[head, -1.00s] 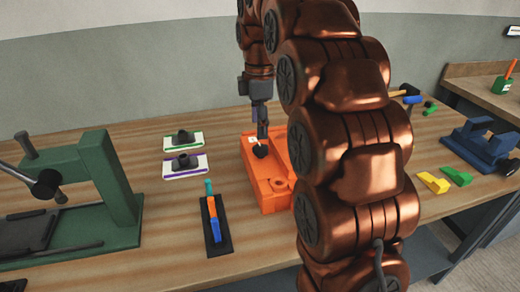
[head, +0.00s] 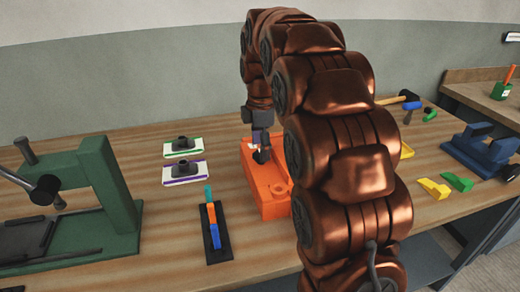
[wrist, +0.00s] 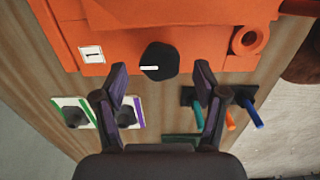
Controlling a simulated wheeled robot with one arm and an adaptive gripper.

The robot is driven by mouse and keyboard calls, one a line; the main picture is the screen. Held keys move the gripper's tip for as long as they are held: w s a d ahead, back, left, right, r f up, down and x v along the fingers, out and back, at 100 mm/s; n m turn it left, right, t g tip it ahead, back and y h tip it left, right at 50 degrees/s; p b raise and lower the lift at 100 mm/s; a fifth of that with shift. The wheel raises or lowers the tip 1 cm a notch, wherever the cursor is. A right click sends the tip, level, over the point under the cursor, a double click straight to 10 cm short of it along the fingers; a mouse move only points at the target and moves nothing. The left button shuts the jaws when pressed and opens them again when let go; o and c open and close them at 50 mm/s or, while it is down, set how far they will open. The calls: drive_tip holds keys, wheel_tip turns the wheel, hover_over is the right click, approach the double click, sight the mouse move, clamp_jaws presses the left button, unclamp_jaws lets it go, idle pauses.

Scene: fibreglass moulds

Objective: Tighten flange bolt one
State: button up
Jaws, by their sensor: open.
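An orange mould (head: 262,195) stands on the bench. It also shows across the top of the wrist view (wrist: 190,25). A black round knob with a white pointer line (wrist: 159,61) sits at its near edge in the wrist view, beside a white label marked 1 (wrist: 92,54). In the head view the knob (head: 261,156) is partly hidden under my gripper (head: 262,140). In the wrist view my gripper (wrist: 160,74) is open, one finger to each side of the knob and apart from it. The white line points left, towards the label.
Two white plates with black knobs, green-edged (head: 184,147) and purple-edged (head: 186,173), lie left of the mould. A black rack (head: 218,248) with coloured handles stands in front of them. A green press (head: 105,190) is far left, a blue vise (head: 482,150) right.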

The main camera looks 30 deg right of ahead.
drive_tip(key=shift+f, duration=0.7)
drive_tip(key=c, duration=1.1)
drive_tip(key=shift+m, duration=0.3)
